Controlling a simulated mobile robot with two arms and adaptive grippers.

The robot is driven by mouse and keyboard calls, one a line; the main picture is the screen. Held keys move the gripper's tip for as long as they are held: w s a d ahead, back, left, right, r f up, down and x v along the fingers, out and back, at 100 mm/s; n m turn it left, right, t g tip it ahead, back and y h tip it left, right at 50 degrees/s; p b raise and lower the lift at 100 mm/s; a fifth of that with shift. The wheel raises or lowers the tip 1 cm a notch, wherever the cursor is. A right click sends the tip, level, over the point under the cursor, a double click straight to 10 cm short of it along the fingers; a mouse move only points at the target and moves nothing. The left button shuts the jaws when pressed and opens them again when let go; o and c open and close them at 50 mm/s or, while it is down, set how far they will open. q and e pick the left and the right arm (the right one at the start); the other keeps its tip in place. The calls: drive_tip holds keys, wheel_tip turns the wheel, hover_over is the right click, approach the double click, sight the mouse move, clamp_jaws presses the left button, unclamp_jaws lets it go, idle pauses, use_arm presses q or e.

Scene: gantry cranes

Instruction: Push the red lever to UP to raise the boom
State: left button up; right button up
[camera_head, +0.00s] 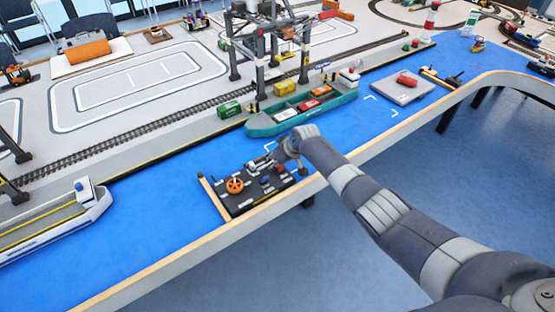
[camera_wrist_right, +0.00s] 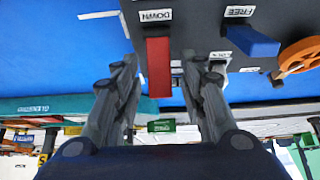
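The red lever (camera_wrist_right: 158,66) shows in the right wrist view, which is upside down, beside a label reading DOWN (camera_wrist_right: 156,15). It is on a dark control panel (camera_wrist_right: 205,18). My right gripper (camera_wrist_right: 161,74) is open, with one finger on each side of the lever; I cannot tell whether either touches it. In the head view my right arm reaches from the lower right to the panel (camera_head: 243,208), with the gripper (camera_head: 283,163) over its far right part. There the gripper and wrist largely hide the red lever. My left gripper is not in view.
A blue lever (camera_wrist_right: 252,42) labelled FREE and an orange wheel (camera_wrist_right: 299,55) are on the same panel, close to the gripper. A teal cargo ship (camera_head: 262,128) lies behind the arm. A white ship (camera_head: 75,212) is at left. Open blue surface (camera_head: 150,220) lies left of the panel.

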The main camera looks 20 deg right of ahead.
drive_tip(key=shift+r, duration=0.1)
drive_tip(key=v, duration=1.2)
idle(2.6)
